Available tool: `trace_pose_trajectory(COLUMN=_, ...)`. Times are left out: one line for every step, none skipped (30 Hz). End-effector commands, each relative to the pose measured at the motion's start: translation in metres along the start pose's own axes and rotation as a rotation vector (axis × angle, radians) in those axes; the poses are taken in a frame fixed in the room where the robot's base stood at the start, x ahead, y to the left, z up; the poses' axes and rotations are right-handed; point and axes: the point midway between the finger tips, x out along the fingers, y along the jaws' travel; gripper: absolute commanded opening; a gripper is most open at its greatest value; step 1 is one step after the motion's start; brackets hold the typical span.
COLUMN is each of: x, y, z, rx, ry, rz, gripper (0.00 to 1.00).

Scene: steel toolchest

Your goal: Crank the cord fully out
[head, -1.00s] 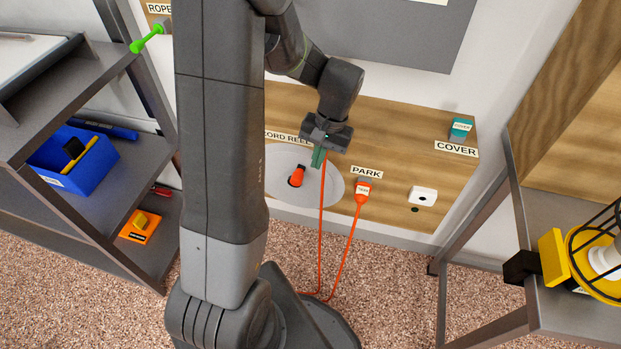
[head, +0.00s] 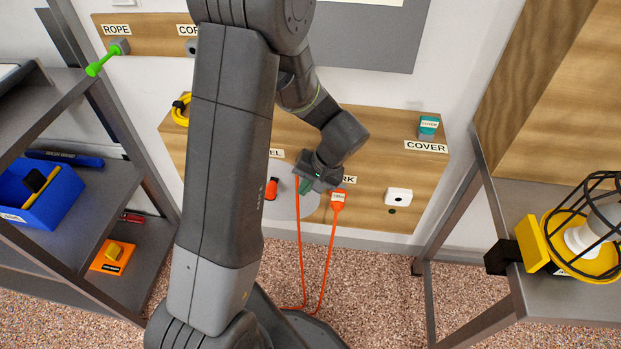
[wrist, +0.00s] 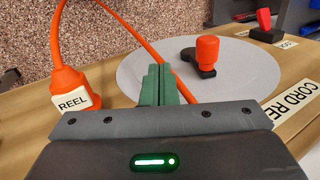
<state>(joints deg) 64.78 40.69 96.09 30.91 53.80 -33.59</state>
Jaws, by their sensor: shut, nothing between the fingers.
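The cord reel is a round light-grey disc (wrist: 248,75) on the wooden panel, with an orange crank knob (wrist: 207,50) on a dark arm. The knob also shows in the head view (head: 272,188), left of my gripper. The orange cord (head: 300,250) hangs in a loop to the floor. Its orange plug (head: 338,200), labelled REEL in the wrist view (wrist: 68,90), sits at the PARK spot. My gripper (wrist: 160,82) has its green fingers together, empty, over the disc's edge between plug and knob. The fingers are apart from the knob. My arm hides part of the reel in the head view.
A teal cover (head: 428,126) and a white outlet box (head: 398,196) are on the panel at right. A shelf with a blue bin (head: 40,195) stands left. A bench with a yellow caged lamp (head: 585,245) stands right. A red item (wrist: 264,20) shows beyond the knob.

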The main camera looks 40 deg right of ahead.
Motion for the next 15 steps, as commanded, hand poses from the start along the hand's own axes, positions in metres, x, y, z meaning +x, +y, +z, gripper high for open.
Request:
trace_pose_trajectory(x=0.014, y=0.000, z=0.001, rx=0.001, ry=-0.006, rz=-0.001, gripper=0.00)
trace_pose_trajectory(x=0.020, y=0.000, z=0.001, rx=0.001, ry=-0.005, rz=-0.001, gripper=0.00)
trace_pose_trajectory(x=0.028, y=0.000, z=0.001, rx=0.000, ry=-0.006, rz=-0.001, gripper=0.00)
trace_pose_trajectory(x=0.034, y=0.000, z=0.001, rx=0.000, ry=-0.005, rz=-0.001, gripper=0.00)
trace_pose_trajectory(x=0.036, y=-0.004, z=0.001, rx=-0.002, ry=-0.002, rz=0.000, gripper=0.00)
trace_pose_trajectory(x=0.035, y=-0.012, z=0.000, rx=-0.005, ry=-0.001, rz=0.000, gripper=0.00)
trace_pose_trajectory(x=0.036, y=-0.017, z=0.000, rx=-0.004, ry=-0.001, rz=0.000, gripper=0.00)
trace_pose_trajectory(x=0.037, y=-0.020, z=0.001, rx=-0.004, ry=-0.001, rz=0.001, gripper=0.00)
trace_pose_trajectory(x=0.039, y=-0.025, z=0.001, rx=-0.004, ry=-0.001, rz=0.001, gripper=0.00)
trace_pose_trajectory(x=0.039, y=-0.027, z=0.001, rx=-0.003, ry=-0.001, rz=0.001, gripper=0.00)
trace_pose_trajectory(x=0.040, y=-0.030, z=0.001, rx=-0.003, ry=-0.001, rz=0.001, gripper=0.00)
trace_pose_trajectory(x=0.041, y=-0.033, z=0.001, rx=-0.002, ry=-0.001, rz=0.001, gripper=0.00)
trace_pose_trajectory(x=0.042, y=-0.035, z=0.001, rx=-0.002, ry=-0.001, rz=0.001, gripper=0.00)
trace_pose_trajectory(x=0.042, y=-0.036, z=0.001, rx=-0.001, ry=0.000, rz=0.001, gripper=0.00)
trace_pose_trajectory(x=0.043, y=-0.037, z=0.001, rx=-0.001, ry=0.000, rz=0.001, gripper=0.00)
